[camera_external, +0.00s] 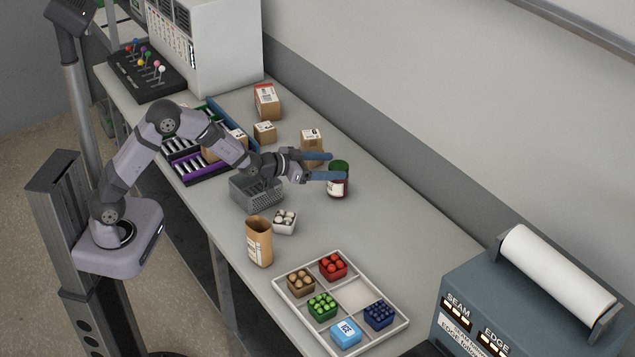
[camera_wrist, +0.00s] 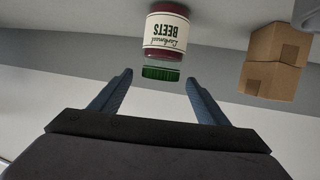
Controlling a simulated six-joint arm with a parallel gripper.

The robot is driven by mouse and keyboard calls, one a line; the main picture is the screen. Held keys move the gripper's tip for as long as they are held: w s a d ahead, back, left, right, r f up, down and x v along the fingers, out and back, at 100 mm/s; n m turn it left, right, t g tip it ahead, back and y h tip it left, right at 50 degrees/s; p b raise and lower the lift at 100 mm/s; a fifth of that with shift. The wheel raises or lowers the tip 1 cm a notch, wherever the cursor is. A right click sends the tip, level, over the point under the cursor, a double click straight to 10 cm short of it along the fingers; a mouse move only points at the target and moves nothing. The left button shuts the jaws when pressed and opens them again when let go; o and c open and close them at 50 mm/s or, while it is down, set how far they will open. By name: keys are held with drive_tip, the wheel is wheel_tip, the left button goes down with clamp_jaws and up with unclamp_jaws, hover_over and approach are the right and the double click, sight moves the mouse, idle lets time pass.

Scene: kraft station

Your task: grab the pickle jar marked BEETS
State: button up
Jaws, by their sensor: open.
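The pickle jar (camera_external: 339,188) stands upright on the bench, with a dark red body, a pale label and a green lid. In the wrist view the jar (camera_wrist: 166,33) appears upside down at the top, and its label reads BEETS. My gripper (camera_external: 332,166) is open and level at the height of the jar's upper part, with its blue fingers pointing at it. In the wrist view the lid shows in line with the gap between the fingertips (camera_wrist: 159,76), and the jar's body lies ahead of them. Nothing is held. The nearer finger hides part of the jar in the external view.
A cardboard box (camera_external: 311,139) stands close behind the jar; stacked boxes show in the wrist view (camera_wrist: 272,62). A grey basket (camera_external: 257,194) sits under my wrist. A white punnet (camera_external: 285,221), a paper bag (camera_external: 259,243) and a divided tray (camera_external: 400,325) are nearer. Bench right of the jar is clear.

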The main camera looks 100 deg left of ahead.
drive_tip(key=shift+w+a+f+p, duration=0.1)
drive_tip(key=shift+w+a+p, duration=0.1)
drive_tip(key=shift+w+p, duration=0.2)
drive_tip(key=shift+w+a+f, duration=0.25)
drive_tip(key=shift+w+a, duration=0.1)
drive_tip(key=shift+w, duration=0.1)
drive_tip(key=shift+w, duration=0.1)
drive_tip(key=shift+p+x, duration=1.35)
drive_tip(key=shift+x, duration=1.15)
drive_tip(key=shift+f, duration=0.15)
drive_tip(key=shift+c, duration=0.4)
drive_tip(key=c, duration=1.4)
drive_tip(key=shift+r, duration=0.2)
drive_tip(key=shift+c, duration=0.2)
